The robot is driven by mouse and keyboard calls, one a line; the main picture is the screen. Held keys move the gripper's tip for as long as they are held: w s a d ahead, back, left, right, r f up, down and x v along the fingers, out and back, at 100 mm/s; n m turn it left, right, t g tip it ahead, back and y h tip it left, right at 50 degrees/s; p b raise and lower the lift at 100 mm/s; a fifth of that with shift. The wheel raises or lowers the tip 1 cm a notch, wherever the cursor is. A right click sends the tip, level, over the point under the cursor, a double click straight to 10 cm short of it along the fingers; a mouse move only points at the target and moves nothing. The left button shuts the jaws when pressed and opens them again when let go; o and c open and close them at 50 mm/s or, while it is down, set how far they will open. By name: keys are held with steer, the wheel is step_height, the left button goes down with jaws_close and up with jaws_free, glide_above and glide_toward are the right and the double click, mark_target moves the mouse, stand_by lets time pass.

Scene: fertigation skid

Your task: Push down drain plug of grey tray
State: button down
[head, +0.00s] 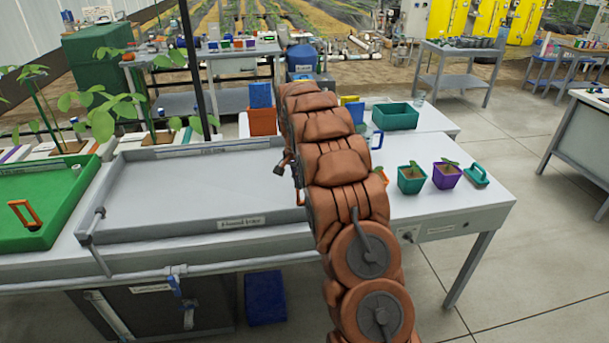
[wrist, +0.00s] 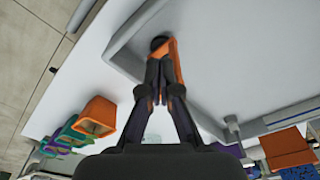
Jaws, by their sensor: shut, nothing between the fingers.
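The grey tray (head: 200,190) lies on the bench in the middle of the head view, with a label on its front wall. My arm covers its right end there. In the wrist view the tray's floor (wrist: 235,60) fills the upper right, and my gripper (wrist: 160,62) reaches to its near corner, fingers together and empty. An orange piece (wrist: 173,60) and a dark round spot (wrist: 158,42), apparently the drain plug, show right at the fingertips. The fingers partly hide it, so I cannot tell contact or how deep it sits. My gripper is hidden in the head view.
A green tray (head: 60,195) with an orange handle (head: 24,215) is at the left. Right of my arm stand a teal pot (head: 411,180), a purple pot (head: 446,176) and a green bin (head: 395,117). In the wrist view an orange pot (wrist: 97,115) stands outside the tray wall.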

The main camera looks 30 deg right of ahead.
step_height(320, 180, up, 12)
steer(key=a, duration=0.1)
steer(key=shift+s, duration=0.2)
stand_by(0.6)
